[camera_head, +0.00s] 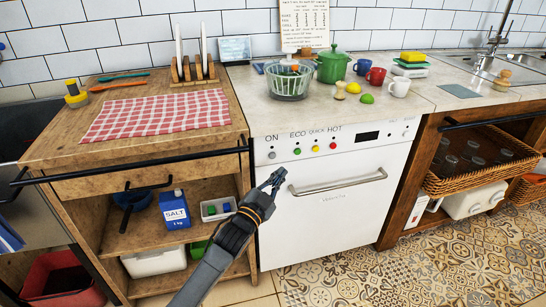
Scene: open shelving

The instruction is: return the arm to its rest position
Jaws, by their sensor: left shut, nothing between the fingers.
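My left gripper (274,180) is black and comes up from the bottom of the picture on a grey arm. It is shut and empty. It is in the air in front of the left edge of the white dishwasher (335,215), near the wooden cabinet's right post. My arm hides part of the lower cabinet shelves. My right gripper is not in view.
A wooden cabinet with a red checked cloth (158,114) stands left, with a salt box (174,208) and white tray (218,208) on its open shelf. A black rail (130,166) and the dishwasher handle (338,184) stick out. Patterned floor (430,265) at right is clear.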

